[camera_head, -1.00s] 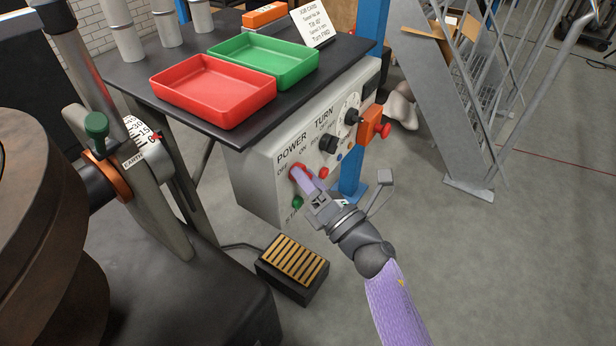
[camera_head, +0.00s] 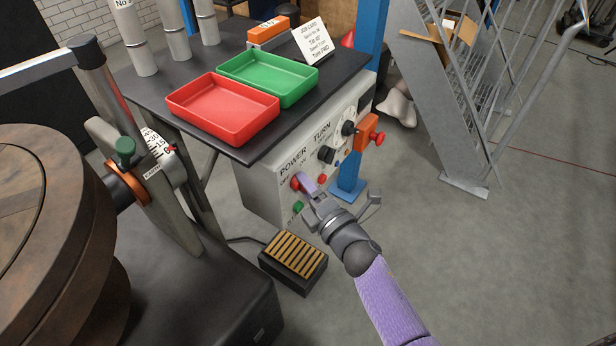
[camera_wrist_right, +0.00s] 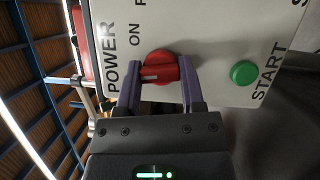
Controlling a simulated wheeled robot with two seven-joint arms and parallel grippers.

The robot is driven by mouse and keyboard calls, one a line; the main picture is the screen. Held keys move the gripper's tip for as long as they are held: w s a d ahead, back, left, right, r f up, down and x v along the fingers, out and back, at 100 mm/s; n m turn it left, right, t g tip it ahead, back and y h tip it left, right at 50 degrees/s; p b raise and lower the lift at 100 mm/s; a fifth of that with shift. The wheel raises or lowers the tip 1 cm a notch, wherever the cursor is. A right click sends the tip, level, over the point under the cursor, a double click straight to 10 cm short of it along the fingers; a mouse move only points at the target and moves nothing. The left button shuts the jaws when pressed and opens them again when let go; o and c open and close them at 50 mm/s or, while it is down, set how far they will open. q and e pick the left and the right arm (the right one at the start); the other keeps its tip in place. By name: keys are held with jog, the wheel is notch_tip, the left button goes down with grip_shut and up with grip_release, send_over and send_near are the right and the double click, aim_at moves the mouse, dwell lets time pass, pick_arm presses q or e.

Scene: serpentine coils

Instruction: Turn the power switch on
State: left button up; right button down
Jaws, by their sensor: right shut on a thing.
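The power switch is a red knob (camera_wrist_right: 160,68) with a white mark, on the front of a light grey control box (camera_head: 262,192). In the right wrist view its mark points left, toward the POWER lettering; ON is printed above it, and OFF is not visible there. My right gripper (camera_head: 305,186) is at the knob, with its purple fingers on either side of it. It also shows in the right wrist view (camera_wrist_right: 163,85), shut on the knob. In the head view the fingers partly cover the knob (camera_head: 296,183). My left gripper is out of view.
A green START button (camera_wrist_right: 243,73) sits beside the knob. Black knobs (camera_head: 326,154) and an orange box with a red button (camera_head: 369,133) are farther along. A slatted foot pedal (camera_head: 293,262) lies below. Red (camera_head: 215,129) and green (camera_head: 290,98) trays stand on the table above.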

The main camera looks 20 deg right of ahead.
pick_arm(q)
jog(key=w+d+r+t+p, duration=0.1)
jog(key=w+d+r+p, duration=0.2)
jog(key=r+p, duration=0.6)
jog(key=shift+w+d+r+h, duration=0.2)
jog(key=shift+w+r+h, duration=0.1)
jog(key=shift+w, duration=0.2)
pick_arm(e)
jog(key=m+g, duration=0.2)
jog(key=m, duration=0.2)
jog(key=m+g, duration=0.2)
jog(key=m, duration=0.3)
jog(key=shift+r, duration=0.15)
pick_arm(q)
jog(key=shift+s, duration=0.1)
pick_arm(e)
jog(key=shift+c, duration=1)
grip_release()
pick_arm(q)
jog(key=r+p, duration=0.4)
jog(key=p, duration=0.1)
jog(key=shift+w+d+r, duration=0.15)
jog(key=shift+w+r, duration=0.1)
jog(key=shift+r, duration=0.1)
pick_arm(e)
jog(key=v, duration=1)
